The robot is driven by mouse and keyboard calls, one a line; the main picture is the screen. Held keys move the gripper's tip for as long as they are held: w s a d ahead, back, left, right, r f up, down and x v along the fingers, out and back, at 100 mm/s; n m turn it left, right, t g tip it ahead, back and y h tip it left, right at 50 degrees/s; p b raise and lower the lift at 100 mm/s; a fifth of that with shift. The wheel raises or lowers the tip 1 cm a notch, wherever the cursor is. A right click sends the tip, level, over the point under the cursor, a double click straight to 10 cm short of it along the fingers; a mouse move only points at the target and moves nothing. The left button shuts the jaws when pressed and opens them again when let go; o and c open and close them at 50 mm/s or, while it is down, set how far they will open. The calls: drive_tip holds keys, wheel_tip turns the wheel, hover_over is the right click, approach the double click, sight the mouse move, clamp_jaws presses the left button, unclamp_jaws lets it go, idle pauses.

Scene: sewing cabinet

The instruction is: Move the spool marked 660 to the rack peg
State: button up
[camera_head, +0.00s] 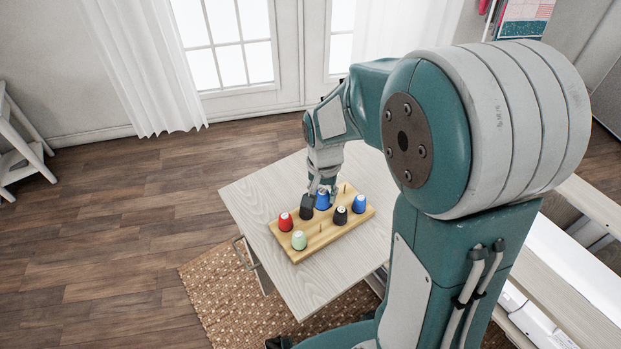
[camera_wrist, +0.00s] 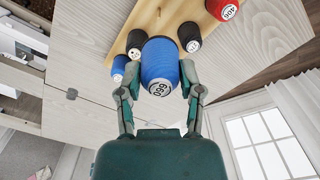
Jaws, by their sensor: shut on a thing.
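The blue spool marked 660 (camera_wrist: 159,60) is between the two fingers of my gripper (camera_wrist: 159,76) in the wrist view. The fingers are shut on its sides, and its numbered end faces the camera. In the head view the same spool (camera_head: 323,201) is below my gripper (camera_head: 322,187), over the back part of the wooden rack (camera_head: 297,253). I cannot tell whether its base touches the rack. Bare pegs show on the rack, one at the back right (camera_head: 344,188) and one at the front (camera_head: 320,228).
A black spool (camera_head: 307,208) stands close left of the held spool. A red spool (camera_head: 285,222), a mint spool (camera_head: 299,241), another black spool (camera_head: 340,216) and another blue spool (camera_head: 359,205) stand on the rack. The pale tabletop (camera_head: 250,195) is clear around the rack.

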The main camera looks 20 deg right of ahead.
sight(321, 208)
drive_tip(key=shift+s+a+f, duration=0.15)
drive_tip(key=shift+s+a, duration=0.05)
drive_tip(key=shift+s, duration=0.2)
drive_tip(key=shift+f, duration=2.25)
drive_tip(key=shift+f, duration=2.25)
drive_tip(key=o, duration=0.9)
drive_tip(key=shift+o, duration=0.2)
wheel_tip(321, 208, up, 11)
drive_tip(key=shift+f, duration=0.1)
drive_tip(key=shift+r, duration=0.55)
